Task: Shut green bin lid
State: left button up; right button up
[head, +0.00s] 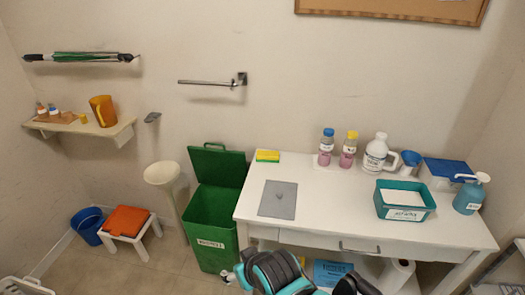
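The green bin (209,222) stands on the floor against the left end of the white table. Its green lid (218,166) is open, raised upright at the back of the bin near the wall, and the dark inside of the bin shows. A white label is on the bin's front. Black and teal parts of my own arms show at the bottom centre, in front of the table and just right of the bin's lower part. No gripper fingertips can be made out, and nothing of mine touches the lid.
The white table (340,222) holds bottles, a teal box (404,200) and a grey mat (278,199). A pale stand (164,178) is close to the bin's left. Farther left are a small stool (127,221) and a blue bucket (87,223). Floor before the stool is clear.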

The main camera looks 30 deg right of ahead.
aim_at(218, 167)
jog(key=z, duration=0.7)
